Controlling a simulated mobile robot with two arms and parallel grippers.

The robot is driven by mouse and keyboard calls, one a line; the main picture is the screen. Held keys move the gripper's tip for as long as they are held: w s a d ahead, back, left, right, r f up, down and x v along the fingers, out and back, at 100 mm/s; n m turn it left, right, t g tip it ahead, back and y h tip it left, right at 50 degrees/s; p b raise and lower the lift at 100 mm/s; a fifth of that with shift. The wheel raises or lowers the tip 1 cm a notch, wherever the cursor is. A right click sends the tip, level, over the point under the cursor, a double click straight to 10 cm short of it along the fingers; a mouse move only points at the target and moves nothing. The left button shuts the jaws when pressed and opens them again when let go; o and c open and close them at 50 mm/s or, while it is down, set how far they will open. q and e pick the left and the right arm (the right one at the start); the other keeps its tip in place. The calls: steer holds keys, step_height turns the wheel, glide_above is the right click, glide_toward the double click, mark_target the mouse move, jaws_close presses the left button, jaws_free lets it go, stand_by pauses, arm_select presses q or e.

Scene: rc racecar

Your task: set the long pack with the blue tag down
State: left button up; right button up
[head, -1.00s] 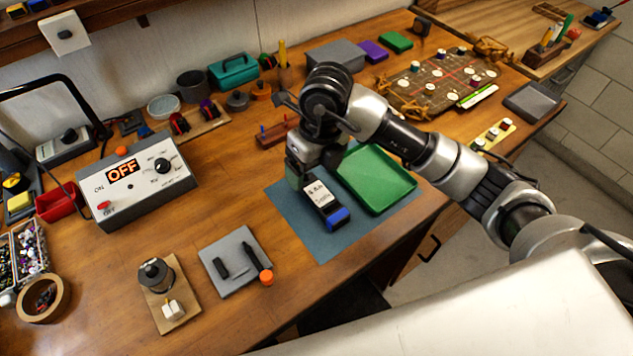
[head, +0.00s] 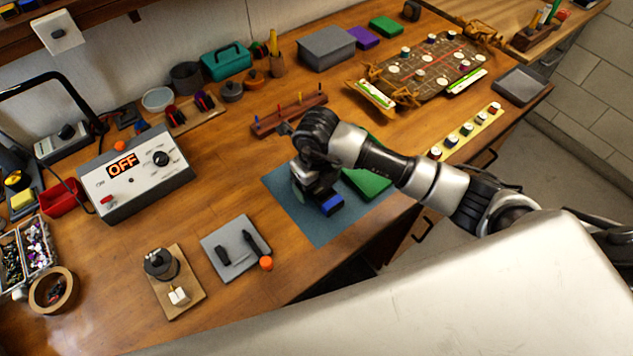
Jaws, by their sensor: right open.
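The long pack (head: 332,206) is dark with a blue tag at its near end. It appears to lie on the blue-grey mat (head: 322,234) near the front edge of the bench. My right gripper (head: 308,194) is over the far part of the pack and hides most of it, including its white label. The right gripper is open; its fingertips are hard to make out, and I cannot tell whether they touch the pack. My left gripper is not in view.
A green tray (head: 372,186) sits at the mat's right, partly behind my right arm. A grey tray with small black tools (head: 222,263) lies to the left. A wooden rack (head: 275,121) stands behind the gripper. The mat's front left is clear.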

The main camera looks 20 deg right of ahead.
steer(key=shift+f, duration=0.2)
steer(key=c, duration=1.2)
steer(key=shift+w+r, duration=0.1)
steer(key=shift+c, duration=0.7)
steer(key=shift+r, duration=0.1)
